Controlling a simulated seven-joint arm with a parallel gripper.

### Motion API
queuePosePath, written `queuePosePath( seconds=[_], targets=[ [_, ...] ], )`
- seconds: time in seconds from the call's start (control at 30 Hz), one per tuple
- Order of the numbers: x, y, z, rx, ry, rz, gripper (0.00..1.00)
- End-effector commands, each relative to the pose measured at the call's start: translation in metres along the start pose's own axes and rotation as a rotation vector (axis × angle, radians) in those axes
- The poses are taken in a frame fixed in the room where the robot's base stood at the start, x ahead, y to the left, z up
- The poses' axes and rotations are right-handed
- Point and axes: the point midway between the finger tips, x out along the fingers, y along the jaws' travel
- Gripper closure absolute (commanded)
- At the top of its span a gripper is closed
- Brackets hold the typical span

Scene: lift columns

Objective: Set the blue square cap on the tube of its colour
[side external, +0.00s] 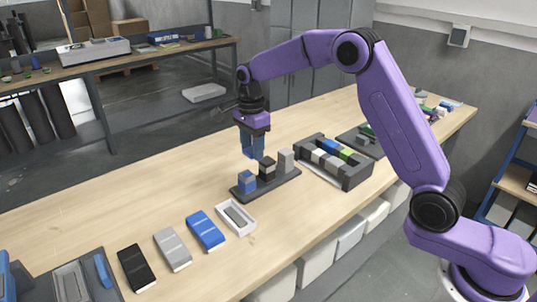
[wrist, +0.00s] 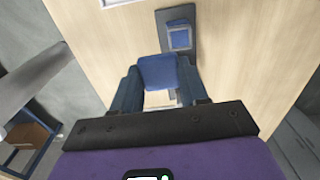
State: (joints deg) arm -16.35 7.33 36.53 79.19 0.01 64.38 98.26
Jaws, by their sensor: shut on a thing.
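The blue square cap (wrist: 158,72) is between the two blue fingers of my gripper (side external: 253,154), which is shut on it. In the side view the cap is hard to tell from the fingers. The dark stand (side external: 246,194) on the table bears three columns in a row. The blue tube (side external: 246,183) is at the left end, the black one (side external: 267,169) in the middle and the grey one (side external: 286,160) at the right. My gripper is above and behind the stand, apart from the blue tube. The wrist view shows the blue tube (wrist: 179,38) beyond the cap, slightly right.
A dark divided tray (side external: 347,177) with several coloured blocks stands right of the stand. A white tray (side external: 235,218) and blue (side external: 206,231), grey (side external: 172,249) and black (side external: 136,268) flat boxes lie at the front left. The table behind the stand is clear at left.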

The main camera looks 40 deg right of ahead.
Motion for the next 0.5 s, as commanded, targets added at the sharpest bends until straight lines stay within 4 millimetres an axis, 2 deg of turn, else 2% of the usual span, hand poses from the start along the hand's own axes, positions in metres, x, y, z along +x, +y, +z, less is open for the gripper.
queuePosePath(
  seconds=[0.1, 0.2, 0.5],
  targets=[
    [0.004, -0.018, -0.001, 0.008, 0.000, -0.001, 0.85],
    [0.006, -0.027, -0.001, 0.011, 0.000, -0.001, 0.85],
    [0.013, -0.034, -0.001, 0.014, 0.000, 0.000, 0.85]
  ],
)
